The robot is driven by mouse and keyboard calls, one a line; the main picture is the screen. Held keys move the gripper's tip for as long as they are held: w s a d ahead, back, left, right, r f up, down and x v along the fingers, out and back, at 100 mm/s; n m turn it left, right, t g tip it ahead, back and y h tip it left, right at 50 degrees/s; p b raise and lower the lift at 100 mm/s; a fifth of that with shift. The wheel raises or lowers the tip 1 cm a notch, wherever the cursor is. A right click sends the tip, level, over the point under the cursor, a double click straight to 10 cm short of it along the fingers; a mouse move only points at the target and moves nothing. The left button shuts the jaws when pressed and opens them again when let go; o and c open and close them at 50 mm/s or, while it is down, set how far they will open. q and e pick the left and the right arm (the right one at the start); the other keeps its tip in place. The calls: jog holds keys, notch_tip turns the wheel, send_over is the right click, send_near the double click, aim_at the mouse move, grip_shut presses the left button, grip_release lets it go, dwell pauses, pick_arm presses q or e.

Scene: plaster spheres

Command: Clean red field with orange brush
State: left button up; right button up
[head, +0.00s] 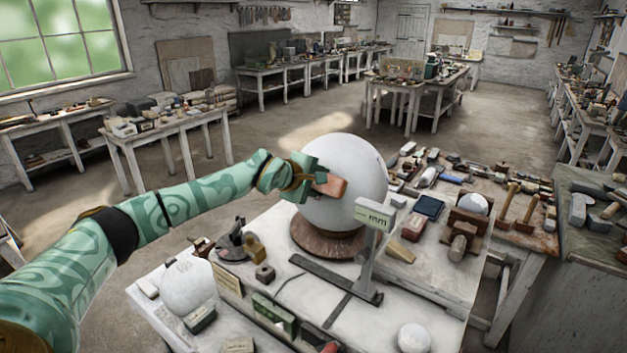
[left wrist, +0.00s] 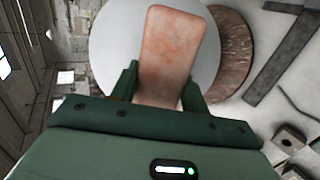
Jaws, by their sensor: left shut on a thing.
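A large white plaster sphere (head: 352,165) rests on a round brown base (head: 325,243) at the middle of the white table. My left gripper (head: 314,180) is at the sphere's left front, shut on an orange block-shaped brush (head: 331,187). The brush overlaps the sphere; I cannot tell whether they touch. In the left wrist view, the brush (left wrist: 168,52) points away between the fingers (left wrist: 160,88), with the sphere (left wrist: 112,45) behind it and the base (left wrist: 236,55) to the right. I make out no red field on the visible sphere surface. My right gripper is out of view.
A grey upright gauge (head: 370,250) stands close to the sphere's right front. A white ball (head: 188,286) lies at the left and a smaller one (head: 413,338) at the front right. Tools and blocks crowd the table's right side; a flat dark bar (head: 325,280) lies in front.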

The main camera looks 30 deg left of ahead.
pick_arm(q)
jog(key=shift+a, duration=0.1)
jog(key=shift+s+a+r, duration=0.2)
jog(key=shift+s+a, duration=0.15)
jog(key=shift+a, duration=0.2)
jog(key=shift+s+a+r, duration=0.2)
jog(key=shift+s+a, duration=0.1)
jog(key=shift+a, duration=0.2)
jog(key=shift+w+a+h+p, duration=0.2)
jog(key=shift+a+h+p, duration=0.15)
jog(key=shift+a+h, duration=0.15)
jog(key=a+b, duration=0.1)
jog(key=b, duration=0.1)
jog(key=a+f+m+h+b, duration=0.1)
jog(key=shift+w+a, duration=0.25)
jog(key=shift+a, duration=0.05)
jog(key=shift+w+a+r+h+b, duration=0.1)
jog(key=shift+r+h+b, duration=0.2)
jog(key=shift+b, duration=0.4)
jog(key=shift+r+g, duration=0.15)
jog(key=shift+g, duration=0.15)
